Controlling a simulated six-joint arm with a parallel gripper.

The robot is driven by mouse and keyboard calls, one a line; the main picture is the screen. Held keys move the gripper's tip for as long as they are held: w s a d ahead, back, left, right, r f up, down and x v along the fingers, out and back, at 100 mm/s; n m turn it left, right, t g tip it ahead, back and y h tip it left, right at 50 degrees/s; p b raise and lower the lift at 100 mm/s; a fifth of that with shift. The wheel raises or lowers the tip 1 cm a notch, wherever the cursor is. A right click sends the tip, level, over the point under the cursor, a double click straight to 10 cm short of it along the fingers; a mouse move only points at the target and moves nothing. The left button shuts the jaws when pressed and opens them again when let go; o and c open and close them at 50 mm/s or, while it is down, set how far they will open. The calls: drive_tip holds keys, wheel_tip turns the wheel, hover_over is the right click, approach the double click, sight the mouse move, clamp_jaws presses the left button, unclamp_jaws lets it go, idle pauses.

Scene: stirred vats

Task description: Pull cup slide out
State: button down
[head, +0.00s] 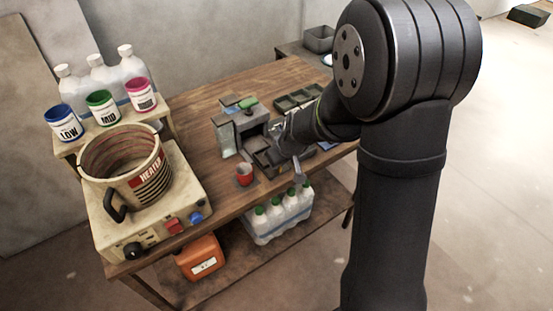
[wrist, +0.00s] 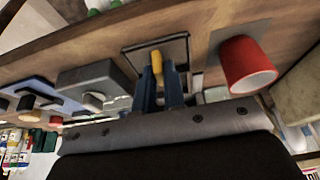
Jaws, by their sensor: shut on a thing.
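My gripper (wrist: 161,84) shows two blue fingers in the wrist view, shut on a small yellow handle (wrist: 156,61). The handle stands at a dark, square-framed slide (wrist: 127,50). In the head view my gripper (head: 284,147) is low over the dark slide parts (head: 265,158) in front of a grey machine (head: 250,125) with a green top piece. The wrist partly covers the slide there, so how far out it stands is hard to tell. A red cup (head: 244,174) stands upright on the table to the left of the slide; it also shows in the wrist view (wrist: 246,66).
A heater pot (head: 125,170) stands at the left on a base with knobs. Paint tins and white bottles stand on a shelf behind it. Dark trays (head: 298,99) lie beyond the machine. Bottles with green caps (head: 277,215) sit on the lower shelf.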

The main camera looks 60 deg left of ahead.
drive_tip(key=c, duration=1.5)
unclamp_jaws()
drive_tip(key=v, duration=1.7)
drive_tip(key=shift+r, duration=0.2)
drive_tip(key=shift+d+f, duration=0.1)
drive_tip(key=x, duration=1.7)
drive_tip(key=shift+f, duration=0.1)
